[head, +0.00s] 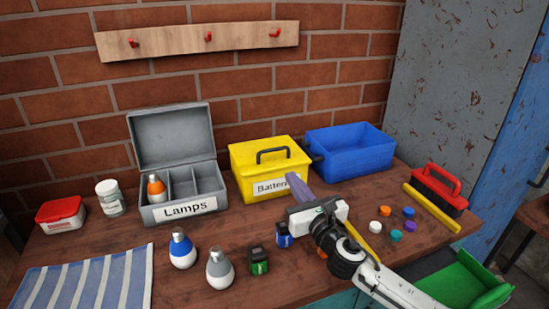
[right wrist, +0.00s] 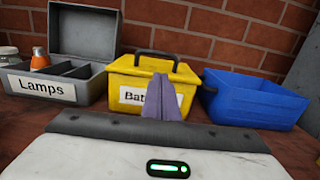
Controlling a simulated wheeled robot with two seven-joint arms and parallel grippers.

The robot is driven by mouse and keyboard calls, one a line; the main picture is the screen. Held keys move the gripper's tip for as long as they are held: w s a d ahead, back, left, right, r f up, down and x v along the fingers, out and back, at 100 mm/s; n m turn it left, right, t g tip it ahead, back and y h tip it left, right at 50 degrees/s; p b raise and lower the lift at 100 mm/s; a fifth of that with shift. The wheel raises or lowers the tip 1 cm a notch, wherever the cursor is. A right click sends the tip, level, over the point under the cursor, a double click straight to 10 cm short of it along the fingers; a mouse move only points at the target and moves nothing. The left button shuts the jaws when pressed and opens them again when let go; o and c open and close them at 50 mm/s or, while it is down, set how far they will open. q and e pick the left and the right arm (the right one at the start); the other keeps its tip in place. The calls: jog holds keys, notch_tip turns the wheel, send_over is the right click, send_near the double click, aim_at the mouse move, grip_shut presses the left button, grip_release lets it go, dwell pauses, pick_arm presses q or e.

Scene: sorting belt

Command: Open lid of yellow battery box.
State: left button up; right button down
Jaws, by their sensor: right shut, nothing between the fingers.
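The yellow battery box (head: 243,183) stands on the table against the brick wall, with its lid (head: 254,151) closed. A dark handle (head: 274,153) stands up on the lid. A white label on its front is partly hidden by my right gripper. The box (right wrist: 183,99) and its handle also show in the right wrist view. My right gripper (head: 293,178) is shut and empty, its purple-grey fingers pointing at the front of the box, below the lid. The fingers (right wrist: 160,97) cover the label's right part in the right wrist view. I cannot tell whether they touch the box. My left gripper is not in view.
An open grey lamps box (head: 149,215) stands left of the yellow box, and an empty blue bin (head: 352,163) right of it. Bulbs, batteries (head: 258,261) and coloured caps (head: 396,236) lie in front. A red brush (head: 439,190) is at the right.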

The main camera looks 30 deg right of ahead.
aim_at(281, 166)
jog(key=x, duration=0.9)
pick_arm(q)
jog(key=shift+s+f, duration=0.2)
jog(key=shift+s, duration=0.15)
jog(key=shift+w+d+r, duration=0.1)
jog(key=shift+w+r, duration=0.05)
pick_arm(e)
jog(key=shift+r, duration=0.1)
